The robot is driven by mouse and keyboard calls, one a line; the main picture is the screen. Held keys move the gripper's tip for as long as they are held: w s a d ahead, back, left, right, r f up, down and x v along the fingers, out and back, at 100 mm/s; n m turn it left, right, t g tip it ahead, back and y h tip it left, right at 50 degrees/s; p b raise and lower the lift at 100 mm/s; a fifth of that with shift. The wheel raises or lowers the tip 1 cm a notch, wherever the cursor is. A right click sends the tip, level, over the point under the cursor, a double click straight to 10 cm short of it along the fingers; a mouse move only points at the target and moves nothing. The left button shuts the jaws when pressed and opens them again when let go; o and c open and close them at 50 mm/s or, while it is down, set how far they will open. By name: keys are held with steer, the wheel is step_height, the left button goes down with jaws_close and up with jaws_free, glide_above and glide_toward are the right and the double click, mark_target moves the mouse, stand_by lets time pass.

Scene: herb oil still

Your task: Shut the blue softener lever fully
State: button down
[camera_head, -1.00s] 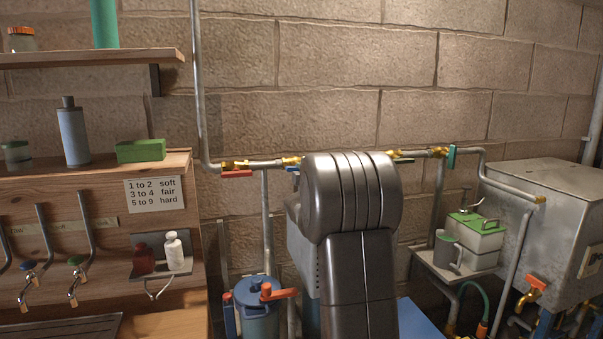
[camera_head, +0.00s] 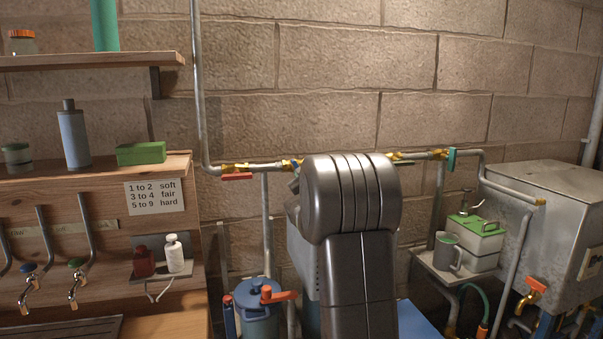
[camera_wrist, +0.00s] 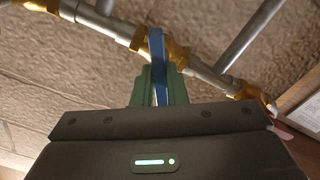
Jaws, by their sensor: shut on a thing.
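The blue softener lever (camera_wrist: 157,52) shows in the wrist view, on a brass valve (camera_wrist: 153,42) in the grey pipe. It stands at a steep angle across the pipe, not along it. My gripper (camera_wrist: 158,88) has its green fingers shut on the lever's lower part, one on each side. The lever's end is hidden between the fingers.
A red lever (camera_head: 237,177) sits on the same pipe to the left, and a teal lever (camera_head: 452,159) to the right. A blue canister (camera_head: 258,318) with an orange handle stands below. A shelf (camera_head: 446,270) with a mug and a green-lidded box is on the right.

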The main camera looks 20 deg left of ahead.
steer(key=m+p, duration=0.1)
steer(key=m, duration=0.5)
steer(key=shift+f+m+p, duration=0.1)
steer(key=shift+m+p, duration=0.2)
stand_by(0.4)
steer(key=c, duration=1.5)
jaws_free()
steer(key=shift+o, duration=0.2)
steer(key=b+v, duration=0.3)
steer(key=v, duration=1.1)
steer(key=shift+b, duration=0.4)
steer(key=shift+o, duration=0.5)
steer(key=shift+w, duration=0.1)
